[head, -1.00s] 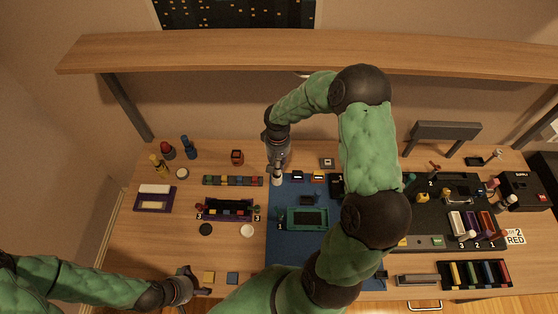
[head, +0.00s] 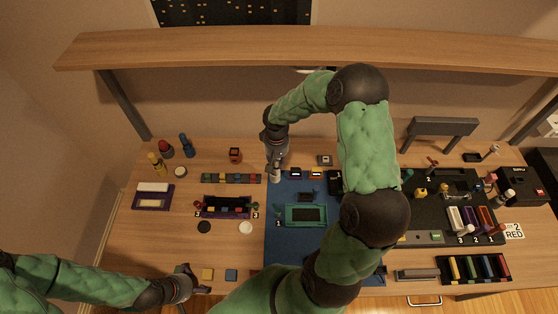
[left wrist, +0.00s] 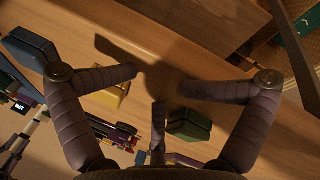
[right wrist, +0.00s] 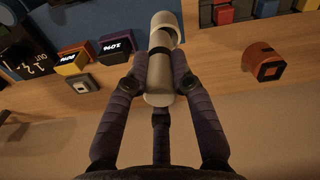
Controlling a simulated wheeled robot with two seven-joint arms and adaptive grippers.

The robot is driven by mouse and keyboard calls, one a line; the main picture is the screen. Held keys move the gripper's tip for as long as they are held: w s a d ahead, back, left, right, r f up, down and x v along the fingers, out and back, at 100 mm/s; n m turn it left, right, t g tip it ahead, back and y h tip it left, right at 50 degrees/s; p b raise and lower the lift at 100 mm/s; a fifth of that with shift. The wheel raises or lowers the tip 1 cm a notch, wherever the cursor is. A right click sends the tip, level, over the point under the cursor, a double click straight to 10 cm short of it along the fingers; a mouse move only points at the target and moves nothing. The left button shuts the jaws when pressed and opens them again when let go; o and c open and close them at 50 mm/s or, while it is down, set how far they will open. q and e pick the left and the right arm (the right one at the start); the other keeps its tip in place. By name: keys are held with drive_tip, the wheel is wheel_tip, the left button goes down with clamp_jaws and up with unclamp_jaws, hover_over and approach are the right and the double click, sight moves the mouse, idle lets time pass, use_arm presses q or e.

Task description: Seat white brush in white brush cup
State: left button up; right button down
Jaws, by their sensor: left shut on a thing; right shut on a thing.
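My right gripper (right wrist: 157,84) is shut on the white brush (right wrist: 160,92), a pale cylinder with a dark band. It also shows in the head view (head: 275,177), near the blue mat's left edge. Beyond the band is a second pale, hollow-looking part. I cannot tell whether this is the white brush cup or part of the brush. My left gripper (left wrist: 160,79) is low over the table's front left. Its fingertips are apart with bare wood visible between them, so its hold is unclear. A green block (left wrist: 188,125) lies near its fingers.
A yellow block (head: 207,275) and a blue block (head: 231,276) lie to the right of my left gripper. A teal frame (head: 306,215) is on the blue mat (head: 282,245). A wooden shelf (head: 300,50) spans the back. An orange-red item (right wrist: 264,62) stands beside my right gripper.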

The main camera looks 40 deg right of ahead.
drive_tip(key=shift+s+f, duration=0.25)
drive_tip(key=shift+f, duration=0.7)
drive_tip(key=shift+s+f, duration=0.1)
drive_tip(key=shift+s, duration=0.05)
drive_tip(key=c, duration=1.1)
unclamp_jaws()
drive_tip(key=shift+s+a, duration=0.1)
drive_tip(key=shift+s, duration=0.05)
drive_tip(key=shift+c, duration=0.2)
drive_tip(key=shift+o, duration=0.8)
drive_tip(key=shift+a, duration=0.25)
drive_tip(key=shift+r, duration=0.2)
drive_tip(key=shift+r, duration=0.45)
wheel_tip(320, 180, up, 8)
drive_tip(key=s, duration=0.2)
drive_tip(key=shift+a, duration=0.35)
drive_tip(key=shift+r, duration=0.15)
